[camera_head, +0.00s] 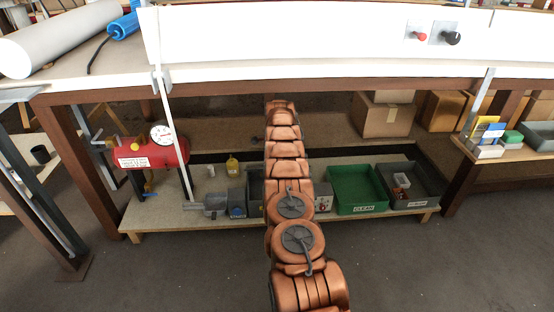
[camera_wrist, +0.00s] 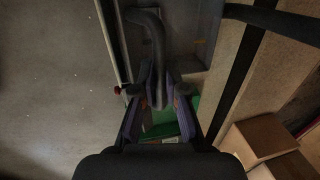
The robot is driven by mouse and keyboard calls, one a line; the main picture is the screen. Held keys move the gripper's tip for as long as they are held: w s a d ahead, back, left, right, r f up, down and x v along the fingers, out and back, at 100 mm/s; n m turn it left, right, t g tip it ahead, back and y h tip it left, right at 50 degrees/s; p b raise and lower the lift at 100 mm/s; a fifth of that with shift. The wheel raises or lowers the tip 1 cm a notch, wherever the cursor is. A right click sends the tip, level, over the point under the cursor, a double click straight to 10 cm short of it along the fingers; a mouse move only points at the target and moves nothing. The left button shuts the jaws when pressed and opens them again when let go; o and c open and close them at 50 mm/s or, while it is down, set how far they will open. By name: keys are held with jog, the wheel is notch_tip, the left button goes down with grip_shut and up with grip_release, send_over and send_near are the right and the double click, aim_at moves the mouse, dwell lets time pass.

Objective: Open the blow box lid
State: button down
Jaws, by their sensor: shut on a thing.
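In the wrist view my gripper (camera_wrist: 158,88) has its two purple-edged fingers closed around a dark curved handle (camera_wrist: 152,35). The handle bends toward the upper left, in front of a grey flat surface (camera_wrist: 182,30) that looks like the blow box lid. I cannot tell from this view whether the lid is raised. In the head view my own arm reaches under the bench to the low shelf and hides my gripper and the handle.
A green tray (camera_head: 371,208) marked CLEAN and a grey tray (camera_head: 427,193) stand right of my arm. A red tank (camera_head: 150,155) with a gauge and a yellow bottle (camera_head: 233,167) are at left. Cardboard boxes (camera_head: 380,117) stand behind. The bench top (camera_head: 330,73) hangs above the shelf.

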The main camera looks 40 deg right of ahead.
jog(key=shift+w+a+r, duration=0.1)
jog(key=shift+a+r, duration=0.05)
jog(key=shift+r, duration=0.15)
jog(key=c, duration=1.5)
grip_release()
jog(key=shift+r, duration=0.1)
jog(key=shift+c, duration=0.2)
jog(key=o, duration=0.3)
jog(key=shift+o, duration=0.2)
jog(key=shift+f, duration=0.2)
